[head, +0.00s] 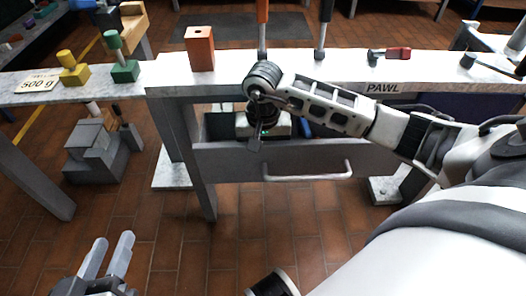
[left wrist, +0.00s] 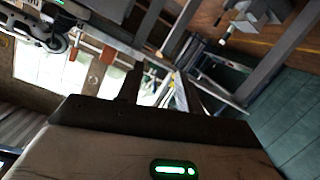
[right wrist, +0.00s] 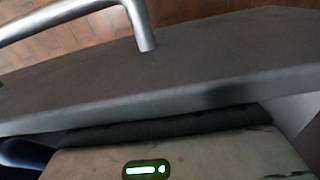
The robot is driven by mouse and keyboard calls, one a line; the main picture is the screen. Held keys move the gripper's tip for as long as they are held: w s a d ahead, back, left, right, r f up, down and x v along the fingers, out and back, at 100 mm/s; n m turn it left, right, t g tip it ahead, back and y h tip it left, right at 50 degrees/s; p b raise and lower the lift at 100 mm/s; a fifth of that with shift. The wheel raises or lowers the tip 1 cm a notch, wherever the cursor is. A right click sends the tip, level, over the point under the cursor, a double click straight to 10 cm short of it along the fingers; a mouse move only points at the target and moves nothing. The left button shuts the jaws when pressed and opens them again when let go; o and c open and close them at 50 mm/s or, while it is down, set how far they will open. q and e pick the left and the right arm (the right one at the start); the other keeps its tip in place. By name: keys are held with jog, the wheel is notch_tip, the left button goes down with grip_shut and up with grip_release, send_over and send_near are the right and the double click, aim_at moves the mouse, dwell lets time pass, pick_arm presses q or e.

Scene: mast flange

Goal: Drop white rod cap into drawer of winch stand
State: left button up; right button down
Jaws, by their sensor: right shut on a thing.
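The winch stand (head: 165,90) has a pale top and grey legs. Its grey drawer (head: 225,163) stands pulled out, with a silver handle (head: 310,175) on its front. My right gripper (head: 262,140) points down at the drawer's opening, by the upper edge of its front. In the right wrist view the drawer front (right wrist: 190,75) and handle (right wrist: 143,25) lie before the gripper, and its fingers are hidden. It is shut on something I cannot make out. I cannot see the white rod cap. My left gripper (head: 107,257) is open and empty at the lower left, away from the stand.
On the stand are an orange-brown block (head: 200,50), two upright levers (head: 262,28), a red-handled part (head: 390,54) and a PAWL label (head: 382,87). A bench at left holds yellow (head: 72,70) and green (head: 122,68) pieces. The tiled floor in front is clear.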

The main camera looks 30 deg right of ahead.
jog(key=shift+f+b, duration=0.35)
jog(key=shift+b, duration=0.05)
jog(key=shift+f, duration=0.25)
jog(key=c, duration=1.2)
grip_release()
pick_arm(q)
jog(key=shift+d+r+h, duration=0.2)
jog(key=shift+r+h, duration=0.05)
jog(key=shift+h, duration=0.05)
pick_arm(e)
jog(key=shift+o, duration=0.2)
jog(key=shift+r, duration=0.15)
